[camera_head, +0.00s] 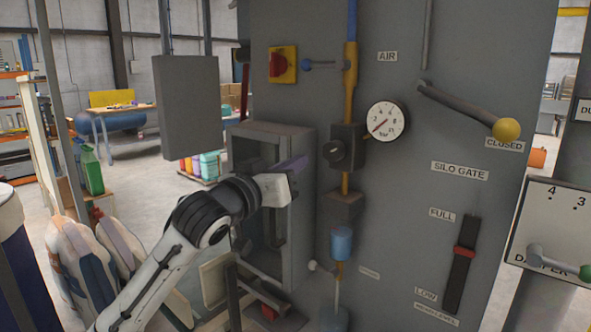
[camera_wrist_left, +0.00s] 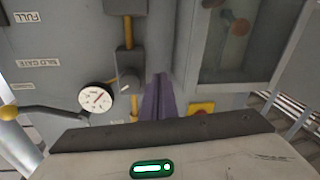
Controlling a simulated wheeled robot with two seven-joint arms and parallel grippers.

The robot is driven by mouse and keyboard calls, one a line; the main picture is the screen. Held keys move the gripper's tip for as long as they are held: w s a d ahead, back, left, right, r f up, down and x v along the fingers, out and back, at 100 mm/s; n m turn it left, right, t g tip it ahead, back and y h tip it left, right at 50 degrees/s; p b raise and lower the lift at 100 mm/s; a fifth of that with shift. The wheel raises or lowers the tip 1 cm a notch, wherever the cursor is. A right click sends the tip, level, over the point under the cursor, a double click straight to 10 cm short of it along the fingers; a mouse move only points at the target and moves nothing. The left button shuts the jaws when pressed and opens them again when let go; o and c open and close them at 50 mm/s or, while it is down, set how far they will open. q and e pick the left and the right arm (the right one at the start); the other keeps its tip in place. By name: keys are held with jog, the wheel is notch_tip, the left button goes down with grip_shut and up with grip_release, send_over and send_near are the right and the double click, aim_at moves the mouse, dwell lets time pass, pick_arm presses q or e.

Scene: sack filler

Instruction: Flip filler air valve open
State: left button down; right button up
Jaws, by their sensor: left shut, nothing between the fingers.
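The air valve's lever (camera_head: 326,65) has a blue ball end and sticks out level to the left of the upright pipe (camera_head: 350,75), beside the AIR label (camera_head: 387,56). The pipe is blue at the top and yellow below. My left gripper (camera_head: 303,161) is below the lever, in front of the open grey box, and apart from the lever. Its purple fingers are shut and empty. In the left wrist view the fingers (camera_wrist_left: 159,85) show against the grey panel, and the lever is hidden behind the gripper's body. My right gripper is in neither view.
A red and yellow switch (camera_head: 282,64) sits left of the lever. A regulator knob (camera_head: 335,151) and a gauge (camera_head: 386,121) are right of my gripper. The grey box (camera_head: 299,226) has projecting walls. The silo gate handle (camera_head: 506,129) juts out at right.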

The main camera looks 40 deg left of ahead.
aim_at(324, 65)
pick_arm(q)
jog(key=s+a+r+t, duration=0.2)
jog(key=r, duration=0.8)
jog(key=s+a+r+n+t, duration=0.1)
jog(key=s+a+r+t, duration=0.1)
jog(key=r, duration=0.7)
jog(key=shift+a+r+n+t, duration=0.25)
jog(key=shift+r+n+t, duration=0.05)
jog(key=shift+r, duration=0.05)
jog(key=p+x, duration=0.5)
jog(key=x, duration=0.5)
jog(key=shift+w+d+f+b, duration=0.1)
jog(key=shift+d+f+b, duration=0.1)
jog(key=shift+f, duration=0.45)
jog(key=shift+w+d+f+b, duration=0.1)
jog(key=shift+d+f+b, duration=0.05)
jog(key=shift+f, duration=0.5)
jog(key=shift+d+f+b, duration=0.15)
jog(key=shift+d+f, duration=0.05)
jog(key=shift+f, duration=0.45)
